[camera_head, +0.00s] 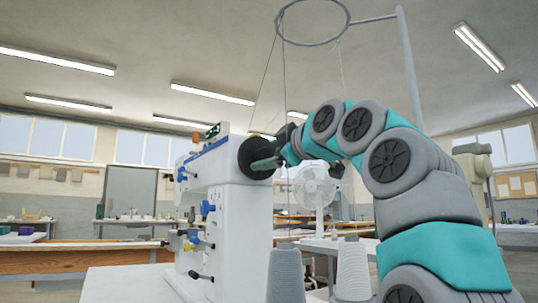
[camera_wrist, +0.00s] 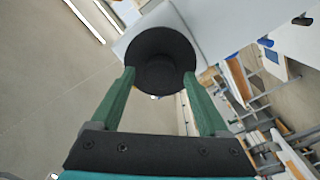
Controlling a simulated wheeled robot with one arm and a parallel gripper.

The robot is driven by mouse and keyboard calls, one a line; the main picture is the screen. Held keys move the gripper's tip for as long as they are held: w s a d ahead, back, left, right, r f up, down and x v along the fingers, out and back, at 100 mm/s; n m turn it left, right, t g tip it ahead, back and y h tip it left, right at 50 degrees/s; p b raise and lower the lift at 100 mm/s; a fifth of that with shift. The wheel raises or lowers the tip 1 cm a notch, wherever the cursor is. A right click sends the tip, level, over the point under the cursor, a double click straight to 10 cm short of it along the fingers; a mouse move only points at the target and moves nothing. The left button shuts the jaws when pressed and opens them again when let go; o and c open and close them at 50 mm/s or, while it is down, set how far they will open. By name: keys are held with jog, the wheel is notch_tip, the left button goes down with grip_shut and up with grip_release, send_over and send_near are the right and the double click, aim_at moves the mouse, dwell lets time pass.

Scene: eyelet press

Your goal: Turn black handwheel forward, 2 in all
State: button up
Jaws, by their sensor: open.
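The black handwheel (camera_head: 250,150) is a round disc on the right end of the white machine's head (camera_head: 228,165) in the head view. It also shows in the wrist view (camera_wrist: 160,50), with a smaller dark hub at its middle. My gripper (camera_head: 262,163) is at the wheel's face in the head view, its green fingers overlapping the disc. In the wrist view my gripper (camera_wrist: 159,75) is open, with one green fingertip at each side of the wheel's lower rim. I cannot tell whether the fingertips touch the rim.
Grey thread cones (camera_head: 285,275) stand in front, right of the machine. A thread stand with a ring (camera_head: 410,70) rises behind my arm. A white fan (camera_head: 314,186) stands behind. Coloured knobs (camera_head: 207,208) stick out on the machine's left side.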

jog(key=b+v, duration=0.1)
jog(key=v, duration=0.6)
jog(key=shift+s+b, duration=0.3)
jog(key=shift+s, duration=0.05)
jog(key=shift+d, duration=0.2)
